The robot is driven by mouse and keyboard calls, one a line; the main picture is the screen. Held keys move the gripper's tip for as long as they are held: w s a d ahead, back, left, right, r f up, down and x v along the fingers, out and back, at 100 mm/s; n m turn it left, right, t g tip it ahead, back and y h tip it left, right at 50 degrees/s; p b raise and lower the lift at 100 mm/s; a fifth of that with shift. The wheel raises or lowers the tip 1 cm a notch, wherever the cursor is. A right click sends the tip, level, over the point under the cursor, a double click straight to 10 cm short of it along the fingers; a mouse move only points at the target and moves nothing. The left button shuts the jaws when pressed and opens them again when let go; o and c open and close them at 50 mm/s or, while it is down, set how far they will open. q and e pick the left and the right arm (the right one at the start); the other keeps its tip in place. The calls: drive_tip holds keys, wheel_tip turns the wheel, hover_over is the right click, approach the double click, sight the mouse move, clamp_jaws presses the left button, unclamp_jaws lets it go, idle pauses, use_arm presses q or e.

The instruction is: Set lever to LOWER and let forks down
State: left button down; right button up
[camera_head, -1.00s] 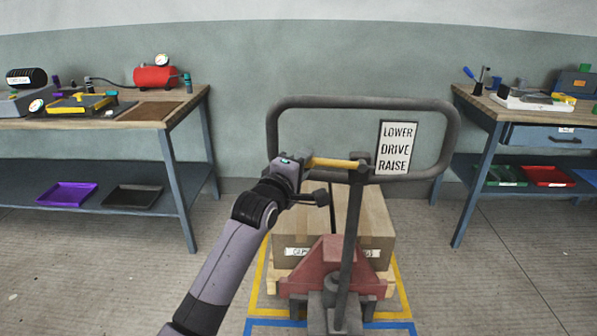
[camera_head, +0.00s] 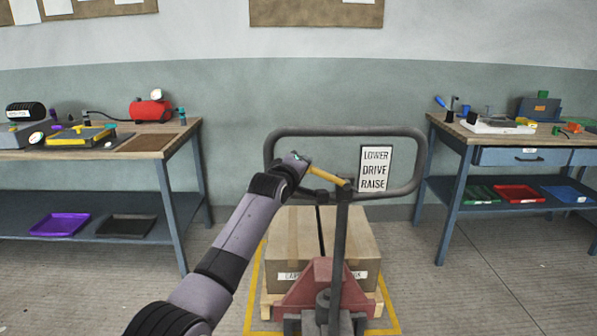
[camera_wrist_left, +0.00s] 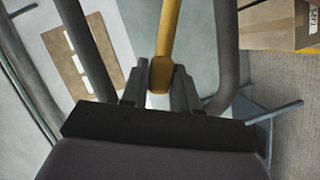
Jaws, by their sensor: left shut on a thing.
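The yellow lever (camera_head: 328,178) sits on the upright shaft of the pallet jack, below its grey handle loop (camera_head: 345,131). It slants up to the left from its pivot, its free end pointing toward the upper left. A white sign (camera_head: 374,169) inside the loop reads LOWER, DRIVE, RAISE from top to bottom. My left gripper (camera_head: 303,164) is shut on the lever's free end. The left wrist view shows the lever (camera_wrist_left: 168,35) between the fingers (camera_wrist_left: 160,88). The jack's red body (camera_head: 318,291) stands in front of a carton. The forks are hidden. My right gripper is out of view.
The carton (camera_head: 358,237) rests on a wooden pallet (camera_head: 270,304) inside a yellow floor outline (camera_head: 249,290). Workbenches stand at left (camera_head: 172,145) and right (camera_head: 455,131), with tools and trays. Floor between the jack and each bench is clear.

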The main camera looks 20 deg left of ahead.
use_arm(q)
drive_tip(key=shift+w+d+r, duration=0.1)
drive_tip(key=shift+r, duration=0.2)
idle(0.4)
drive_tip(key=c, duration=0.9)
unclamp_jaws()
drive_tip(key=shift+f, duration=0.1)
drive_tip(key=shift+s+a+r, duration=0.1)
drive_tip(key=shift+s+r, duration=0.15)
drive_tip(key=shift+s, duration=0.95)
drive_tip(key=shift+s+a+r, duration=0.1)
drive_tip(key=shift+s+r, duration=0.15)
drive_tip(key=shift+s, duration=0.9)
drive_tip(key=shift+s+r, duration=0.25)
drive_tip(key=shift+s, duration=0.95)
